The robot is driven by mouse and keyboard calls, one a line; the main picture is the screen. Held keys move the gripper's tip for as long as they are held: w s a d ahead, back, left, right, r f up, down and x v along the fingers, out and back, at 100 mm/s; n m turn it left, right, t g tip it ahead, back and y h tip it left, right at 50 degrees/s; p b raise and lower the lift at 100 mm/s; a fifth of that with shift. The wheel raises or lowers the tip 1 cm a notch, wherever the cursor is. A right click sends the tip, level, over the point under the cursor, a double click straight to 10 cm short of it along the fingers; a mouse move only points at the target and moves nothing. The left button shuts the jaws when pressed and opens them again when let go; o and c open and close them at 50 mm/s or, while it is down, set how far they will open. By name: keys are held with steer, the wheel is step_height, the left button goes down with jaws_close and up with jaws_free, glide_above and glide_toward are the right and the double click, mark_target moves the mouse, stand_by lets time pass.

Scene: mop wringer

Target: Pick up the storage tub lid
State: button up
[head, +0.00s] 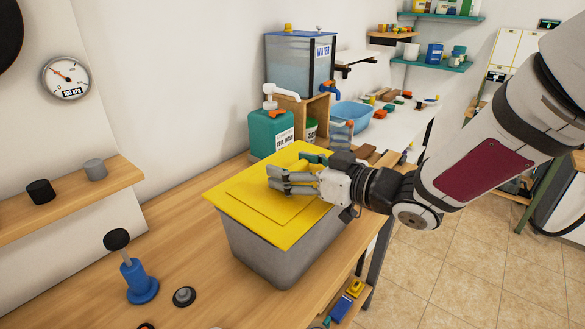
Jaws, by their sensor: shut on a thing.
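The storage tub lid is a flat yellow panel (235,205) with a raised middle. It lies on top of the grey storage tub (270,255) on the wooden bench. My gripper (275,181) comes in from the right, over the lid's right part. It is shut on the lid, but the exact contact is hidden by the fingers. The lid looks level over the tub; I cannot tell whether there is a gap beneath it.
A teal pump bottle (270,133) and a water tank (298,65) stand behind the tub. A blue basin (352,115) is farther back. A blue plunger-like tool (138,280) stands at the front left.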

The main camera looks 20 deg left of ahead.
mark_target(304, 226)
steer(key=s+d, duration=0.1)
steer(key=s, duration=0.2)
steer(key=s+d, duration=0.2)
steer(key=s, duration=0.1)
steer(key=s+d+r, duration=0.1)
steer(key=s, duration=0.2)
steer(key=shift+s+d+r+p, duration=0.1)
steer(key=shift+s+d+p, duration=0.2)
steer(key=shift+s+d, duration=0.1)
steer(key=shift+r+p, duration=0.15)
steer(key=shift+p, duration=0.6)
steer(key=shift+r+p, duration=0.1)
steer(key=shift+p, duration=0.7)
steer(key=shift+s+d+r+p, duration=0.15)
steer(key=shift+s+p, duration=0.1)
steer(key=shift+p, duration=0.95)
steer(key=p, duration=0.2)
steer(key=s+p, duration=0.1)
steer(key=p, duration=0.1)
steer(key=shift+s+d+f, duration=0.2)
steer(key=shift+s+d, duration=0.05)
steer(key=shift+d, duration=0.05)
steer(key=shift+s+f+p, duration=0.1)
steer(key=shift+p, duration=0.3)
steer(key=shift+d, duration=0.15)
